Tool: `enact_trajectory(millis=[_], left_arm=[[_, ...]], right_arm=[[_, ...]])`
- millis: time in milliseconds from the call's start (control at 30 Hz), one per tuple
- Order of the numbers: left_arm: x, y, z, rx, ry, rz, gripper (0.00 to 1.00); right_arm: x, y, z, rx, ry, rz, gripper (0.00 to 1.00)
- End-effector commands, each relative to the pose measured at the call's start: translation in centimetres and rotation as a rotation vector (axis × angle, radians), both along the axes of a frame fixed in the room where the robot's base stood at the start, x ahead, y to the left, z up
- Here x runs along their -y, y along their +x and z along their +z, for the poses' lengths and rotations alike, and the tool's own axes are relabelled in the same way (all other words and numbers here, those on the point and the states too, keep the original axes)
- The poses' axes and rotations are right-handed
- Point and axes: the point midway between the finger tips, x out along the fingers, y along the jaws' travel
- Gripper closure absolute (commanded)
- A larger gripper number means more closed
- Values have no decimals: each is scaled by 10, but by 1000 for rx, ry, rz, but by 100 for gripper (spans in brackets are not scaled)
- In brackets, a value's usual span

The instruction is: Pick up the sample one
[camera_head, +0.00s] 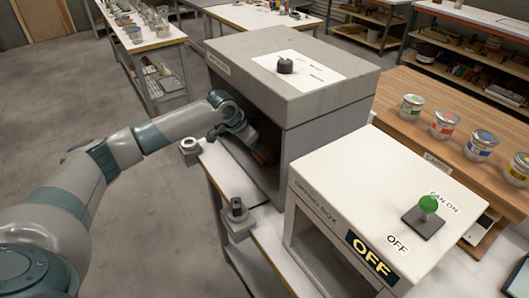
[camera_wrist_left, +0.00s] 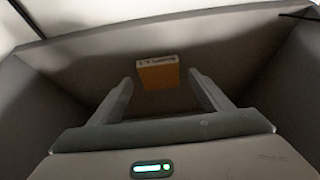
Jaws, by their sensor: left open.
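The sample (camera_wrist_left: 158,73) shows in the left wrist view as a small orange block with a white top edge bearing dark lettering that looks like "SAMPLE 1". It sits inside a dark grey box-like cavity. My left gripper (camera_wrist_left: 160,88) is open, with one finger on each side of the sample in the picture; I cannot tell whether they touch it. In the head view my left arm reaches into the open front of the grey machine (camera_head: 335,88), and the left gripper (camera_head: 264,156) is partly hidden there. My right gripper is not in view.
A white drying box (camera_head: 335,185) with an "OFF" sign and green-knobbed switch (camera_head: 428,205) stands right of the grey machine. Small grey fixtures (camera_head: 189,146) and (camera_head: 237,212) sit on the white bench edge. Several paint cans (camera_head: 444,124) stand on a wooden table. Floor at left is clear.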

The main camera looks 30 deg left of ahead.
Motion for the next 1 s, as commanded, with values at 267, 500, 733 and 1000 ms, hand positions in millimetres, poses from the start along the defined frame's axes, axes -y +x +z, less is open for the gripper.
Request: enact_trajectory(millis=[267,500,733,1000], left_arm=[[2,3,-8,0,1,0,28],[2,3,-8,0,1,0,28],[2,3,-8,0,1,0,64],[2,3,-8,0,1,0,72]], right_arm=[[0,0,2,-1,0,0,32],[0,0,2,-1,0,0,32],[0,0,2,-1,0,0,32],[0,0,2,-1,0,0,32]])
